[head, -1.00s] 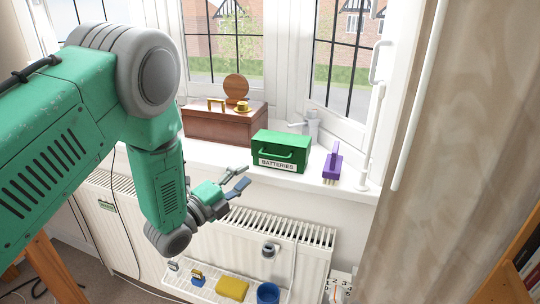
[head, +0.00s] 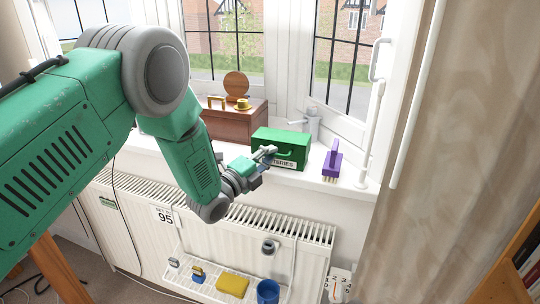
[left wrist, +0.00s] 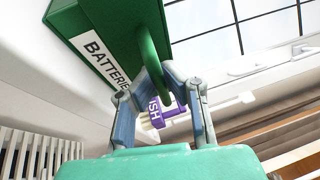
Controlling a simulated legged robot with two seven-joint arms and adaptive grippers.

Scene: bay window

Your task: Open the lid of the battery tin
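The battery tin (head: 291,143) is a green box with a white "BATTERIES" label. It stands on the windowsill with its lid down. Its green front handle (left wrist: 149,45) shows large in the left wrist view. My left gripper (head: 267,156) is at the front of the tin and covers part of the label. In the left wrist view its two fingers (left wrist: 165,77) come together from both sides on the handle. The exact contact is partly hidden. My right gripper is not in view.
A wooden chest (head: 235,124) with small items is to the left. Below is a white radiator (head: 215,245) with a rack holding a yellow sponge (head: 233,284) and blue cup (head: 268,291).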

